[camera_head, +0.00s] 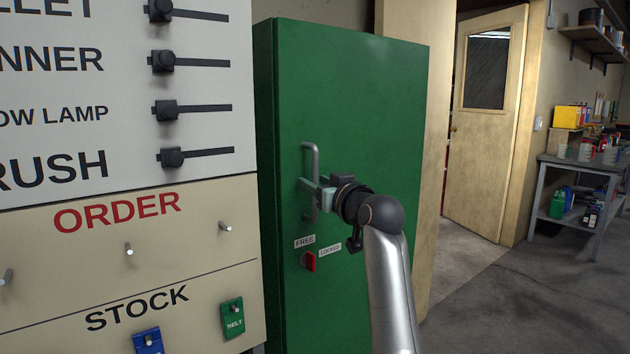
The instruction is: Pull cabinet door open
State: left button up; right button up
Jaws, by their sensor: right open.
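The green cabinet door (370,110) stands upright in the middle of the head view and looks closed. Its grey vertical bar handle (311,158) is on the left part of the door. My right gripper (306,187) is at the middle of the handle, with its fingers open beside or around the bar; I cannot tell whether they touch it. The gripper hides part of the handle. A red latch knob (309,262) sits below the handle, between a "FREE" label (305,241) and a "LOCKED" label (330,249). My left gripper is not in view.
A board (110,140) with sliders, pegs and hanging tags stands close to the cabinet's left. A wooden door (487,130) is behind at right. A grey workbench (585,165) with several containers stands at far right. The floor (500,310) right of the cabinet is clear.

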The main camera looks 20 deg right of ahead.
jog(key=shift+w+a, duration=0.1)
jog(key=shift+w, duration=0.4)
jog(key=shift+c, duration=0.3)
grip_shut()
dwell(0.9)
